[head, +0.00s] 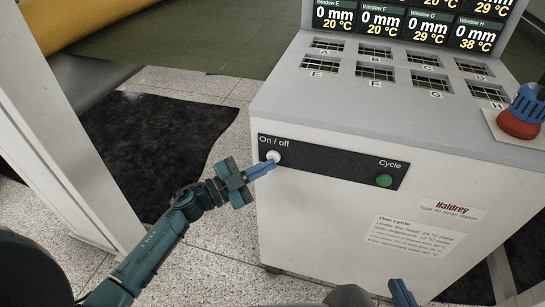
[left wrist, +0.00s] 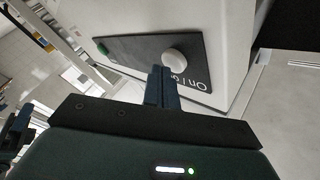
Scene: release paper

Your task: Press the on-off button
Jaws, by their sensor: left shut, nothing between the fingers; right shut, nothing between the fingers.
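The white round on/off button (head: 273,156) sits at the left end of a black panel (head: 325,168) on the front of a white machine. It also shows in the left wrist view (left wrist: 174,60), just beyond my left fingertips. My left gripper (head: 273,164) is shut and empty, its tips at the lower edge of the button; I cannot tell whether they touch it. My right gripper (head: 400,290) is shut and empty at the bottom of the head view, low in front of the machine.
A green Cycle button (head: 384,180) is at the panel's right end. The machine (head: 310,215) has lettered grid windows on top and displays behind. A red and blue object (head: 525,112) stands at its right edge. A white post (head: 75,130) stands left of my left arm.

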